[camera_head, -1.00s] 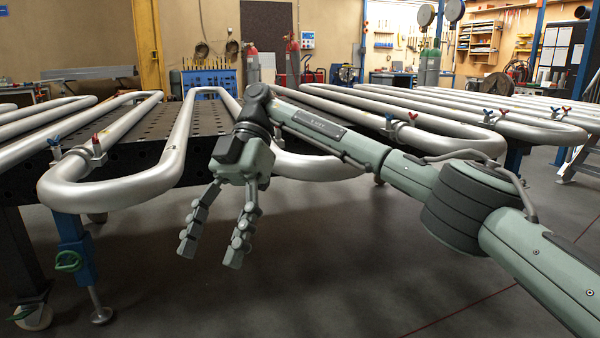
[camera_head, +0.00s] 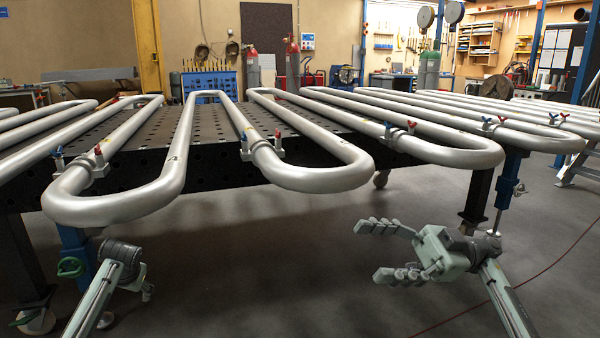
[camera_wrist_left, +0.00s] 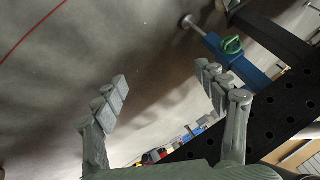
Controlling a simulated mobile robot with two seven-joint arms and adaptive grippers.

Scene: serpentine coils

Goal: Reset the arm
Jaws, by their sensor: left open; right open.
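My right gripper (camera_head: 385,250) is at the lower right of the head view, in front of and below the table edge. Its two fingers are spread, point left and hold nothing. My left gripper (camera_head: 146,288) is at the lower left, mostly hidden behind its own wrist. In the left wrist view my left gripper (camera_wrist_left: 168,88) has its fingers wide apart, with nothing between them. Neither gripper appears to touch the silver serpentine coils (camera_head: 320,178), which lie on the black perforated table (camera_head: 220,163).
A blue table leg with a green ring (camera_head: 70,267) stands close to my left gripper; the ring also shows in the left wrist view (camera_wrist_left: 232,45). Another table leg (camera_head: 478,200) stands behind my right gripper. The grey floor (camera_head: 260,270) between the arms is clear.

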